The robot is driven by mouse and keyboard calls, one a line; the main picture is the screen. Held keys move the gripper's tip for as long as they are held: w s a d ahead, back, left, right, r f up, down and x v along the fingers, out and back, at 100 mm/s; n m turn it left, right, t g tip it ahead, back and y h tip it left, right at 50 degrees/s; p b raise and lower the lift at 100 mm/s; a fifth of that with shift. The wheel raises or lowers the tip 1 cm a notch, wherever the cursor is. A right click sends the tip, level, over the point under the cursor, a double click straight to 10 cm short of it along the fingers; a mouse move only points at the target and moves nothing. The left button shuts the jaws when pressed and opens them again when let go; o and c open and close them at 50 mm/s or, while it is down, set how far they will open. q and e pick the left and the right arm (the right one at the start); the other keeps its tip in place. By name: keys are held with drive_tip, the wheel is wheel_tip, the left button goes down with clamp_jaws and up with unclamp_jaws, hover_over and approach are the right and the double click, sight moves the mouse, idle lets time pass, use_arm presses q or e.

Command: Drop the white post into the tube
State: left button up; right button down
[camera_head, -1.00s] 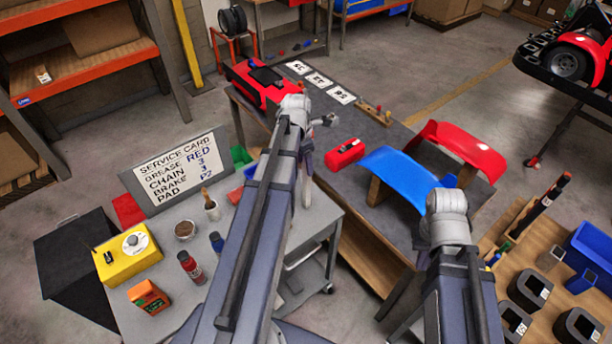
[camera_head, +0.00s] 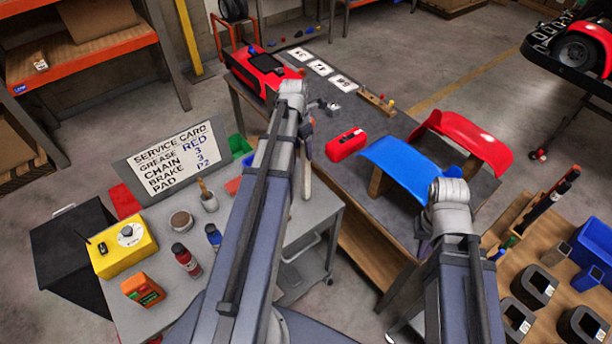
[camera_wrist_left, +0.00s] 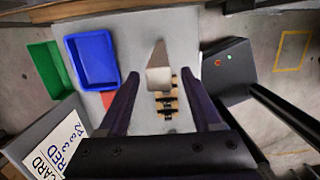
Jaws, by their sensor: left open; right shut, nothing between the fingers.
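My left gripper (camera_wrist_left: 160,78) is open above the grey trolley top (camera_wrist_left: 200,20), its two dark fingers apart. A pale, pointed piece (camera_wrist_left: 158,72) shows between the fingers; I cannot tell whether it is the white post or touches them. A pale strip also shows below my left wrist in the head view. My right gripper (camera_head: 424,246) is shut and empty, mostly hidden by its arm over the right side. A dark upright tube-like piece (camera_head: 545,208) stands on the wooden bench at right; I cannot tell whether it is the tube.
A service card sign (camera_head: 172,158), a yellow box (camera_head: 122,250), bottles and cups stand on the trolley. The long dark bench holds a blue fender (camera_head: 400,165) and a red case (camera_head: 346,144).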

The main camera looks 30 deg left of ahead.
sight(305, 164)
use_arm(q)
drive_tip(key=f+b, duration=0.1)
drive_tip(key=w+f+b, duration=0.1)
drive_tip(key=f+b, duration=0.3)
drive_tip(key=shift+w+d, duration=0.25)
drive_tip(key=shift+d, duration=0.1)
clamp_jaws()
idle(0.4)
idle(0.9)
